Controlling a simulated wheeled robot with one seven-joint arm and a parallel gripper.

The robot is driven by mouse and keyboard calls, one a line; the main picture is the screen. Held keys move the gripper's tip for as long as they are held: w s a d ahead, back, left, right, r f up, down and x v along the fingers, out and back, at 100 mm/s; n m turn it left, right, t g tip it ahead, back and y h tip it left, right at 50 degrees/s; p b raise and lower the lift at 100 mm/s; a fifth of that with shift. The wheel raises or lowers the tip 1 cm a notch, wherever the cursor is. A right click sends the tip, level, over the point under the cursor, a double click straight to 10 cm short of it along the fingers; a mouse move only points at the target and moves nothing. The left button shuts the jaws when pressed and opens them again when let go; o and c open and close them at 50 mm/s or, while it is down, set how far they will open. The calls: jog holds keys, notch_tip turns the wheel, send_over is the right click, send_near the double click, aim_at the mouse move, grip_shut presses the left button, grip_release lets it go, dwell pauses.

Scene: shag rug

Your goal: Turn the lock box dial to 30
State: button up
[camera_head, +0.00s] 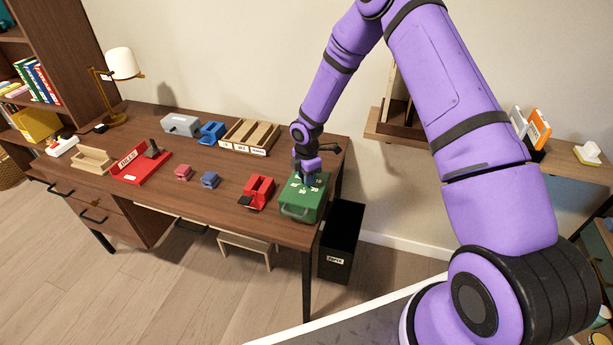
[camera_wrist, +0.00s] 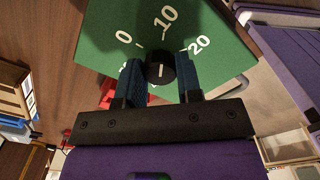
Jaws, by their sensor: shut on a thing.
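The green lock box (camera_head: 298,208) stands at the right end of the desk, with a handle on its front. My gripper (camera_head: 308,178) reaches down onto its top. In the wrist view the box's green face (camera_wrist: 110,35) shows white numbers 0, 10 and 20, plus another partly hidden by a finger. The black dial (camera_wrist: 160,66) sits between my two blue fingers, and my gripper is shut on it. A short white line shows on the dial; which number it marks is hard to tell.
A red holder (camera_head: 257,192) stands just left of the box. The wooden desk (camera_head: 225,200) carries a red tray (camera_head: 138,168), small blocks, a wooden sorter (camera_head: 250,137) and a lamp (camera_head: 122,65). A black bin (camera_head: 342,242) stands on the floor beside the desk's right end.

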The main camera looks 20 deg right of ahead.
jog(key=m, duration=1.4)
jog(key=shift+a+m, duration=0.1)
jog(key=shift+m, duration=0.2)
jog(key=m, duration=0.4)
jog(key=shift+m, duration=0.3)
jog(key=m, duration=0.4)
jog(key=shift+m, duration=0.4)
jog(key=o, duration=0.9)
jog(key=shift+o, duration=0.2)
